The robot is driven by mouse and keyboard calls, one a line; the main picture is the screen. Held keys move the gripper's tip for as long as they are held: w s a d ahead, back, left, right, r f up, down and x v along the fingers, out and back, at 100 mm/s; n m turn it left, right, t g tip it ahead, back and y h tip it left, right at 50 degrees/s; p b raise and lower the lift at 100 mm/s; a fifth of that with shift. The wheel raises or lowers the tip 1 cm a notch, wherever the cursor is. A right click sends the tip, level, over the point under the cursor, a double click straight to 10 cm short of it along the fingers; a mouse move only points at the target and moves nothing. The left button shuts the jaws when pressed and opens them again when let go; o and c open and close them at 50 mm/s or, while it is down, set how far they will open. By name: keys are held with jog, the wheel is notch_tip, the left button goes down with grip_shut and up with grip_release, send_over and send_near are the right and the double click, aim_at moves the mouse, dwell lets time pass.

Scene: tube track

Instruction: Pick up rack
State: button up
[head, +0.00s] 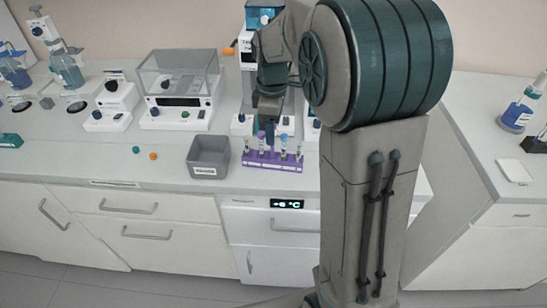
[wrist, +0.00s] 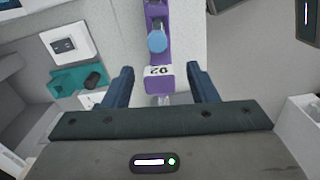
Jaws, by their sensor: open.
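The rack (head: 272,163) is purple and stands upright on the counter near its front edge, with several capped tubes in it. In the wrist view, one end of the rack (wrist: 158,83) with a label reading "02" shows between my fingers. A blue cap (wrist: 157,41) shows on one of its tubes. My gripper (wrist: 159,73) is open, one finger on each side of the rack with gaps between. In the head view, my gripper (head: 268,135) is above and behind the rack and partly hidden by my arm.
A grey bin (head: 208,157) stands just left of the rack. Behind are a balance with a clear cover (head: 180,90) and other instruments. Two small caps, teal (head: 136,149) and orange (head: 152,156), lie on the counter left of the bin. The counter's front left is mostly clear.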

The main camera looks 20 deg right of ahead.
grip_shut()
jog(key=shift+r, duration=0.15)
